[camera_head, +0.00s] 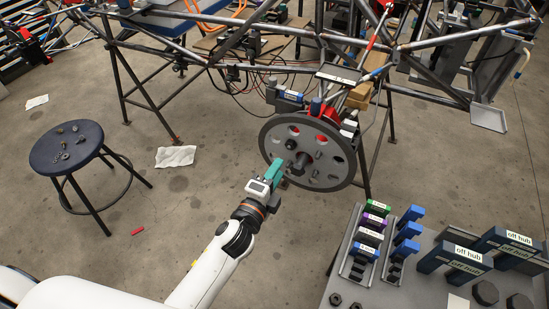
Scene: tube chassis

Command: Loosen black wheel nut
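The wheel (336,180) is a large grey disc with round holes, mounted upright on the tube chassis. A black wheel nut (299,166) sticks out at its hub. My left gripper (276,178) is at the wheel's lower left, close beside the nut. A teal block (274,170) shows at the gripper's end, pointing up towards the wheel. Whether the gripper is shut on this block, and whether the block touches the nut, I cannot tell. The fingers are mostly hidden. My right gripper is not in view.
A grey bench (400,290) at lower right carries a rack (349,242) of coloured blocks, blue tools labelled "off hub" (462,257) and black nuts (485,293). A dark stool (67,148) with small parts stands left. Open floor (130,195) lies between stool and wheel.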

